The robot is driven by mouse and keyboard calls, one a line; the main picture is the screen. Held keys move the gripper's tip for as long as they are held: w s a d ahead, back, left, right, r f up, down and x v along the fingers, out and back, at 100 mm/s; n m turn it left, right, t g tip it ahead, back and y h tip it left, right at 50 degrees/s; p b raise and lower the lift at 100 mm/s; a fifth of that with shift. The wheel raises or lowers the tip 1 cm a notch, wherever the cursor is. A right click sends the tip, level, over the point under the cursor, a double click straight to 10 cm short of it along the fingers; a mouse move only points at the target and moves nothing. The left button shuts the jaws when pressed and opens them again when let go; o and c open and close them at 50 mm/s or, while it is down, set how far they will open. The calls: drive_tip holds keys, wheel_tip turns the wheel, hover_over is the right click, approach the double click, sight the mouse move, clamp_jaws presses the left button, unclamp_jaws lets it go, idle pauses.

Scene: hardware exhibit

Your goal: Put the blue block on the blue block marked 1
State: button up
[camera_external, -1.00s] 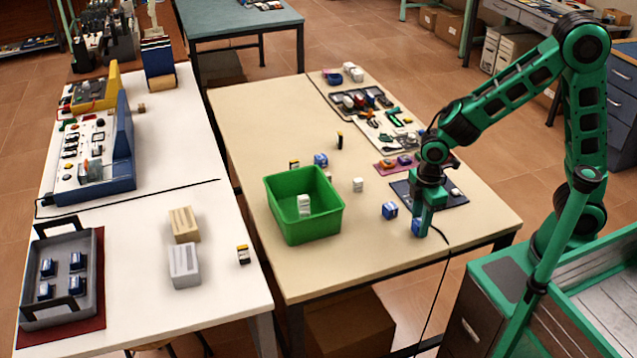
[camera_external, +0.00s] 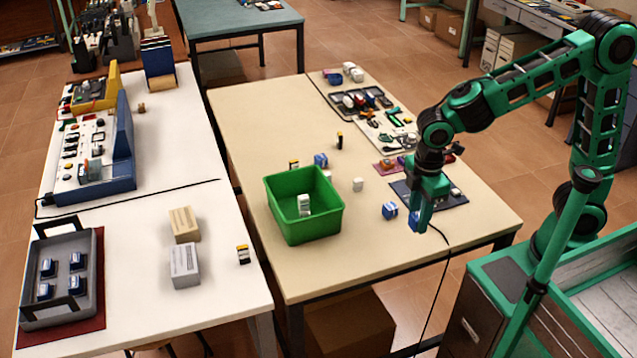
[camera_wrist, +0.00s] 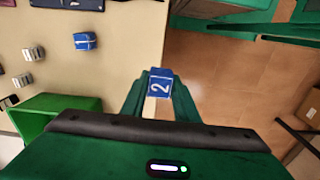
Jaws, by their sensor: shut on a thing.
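My gripper (camera_external: 420,226) is shut on a blue block (camera_external: 414,221). In the wrist view the gripper (camera_wrist: 158,98) holds this blue block (camera_wrist: 160,85) between its fingertips, and a white "2" shows on its face. The blue block marked 1 (camera_wrist: 84,41) stands on the table to the left in the wrist view. In the external view it is the blue and white block (camera_external: 390,211) just left of my gripper, apart from the held block. Its mark is too small to read there.
A green bin (camera_external: 304,205) with a white item in it stands left of the blocks. A dark mat (camera_external: 445,196) lies behind my gripper. The table's front edge is close.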

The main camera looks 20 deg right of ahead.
drive_tip(key=w+a+r, duration=0.3)
drive_tip(key=w, duration=0.4)
hover_over(391, 205)
drive_tip(key=f, duration=0.6)
drive_tip(key=shift+s+a+f, duration=0.2)
drive_tip(key=shift+s+f, duration=0.1)
drive_tip(key=shift+w+d+f, duration=0.2)
drive_tip(key=shift+w+f, duration=0.05)
drive_tip(key=shift+f, duration=1.95)
drive_tip(key=o, duration=1)
drive_tip(key=shift+f, duration=0.1)
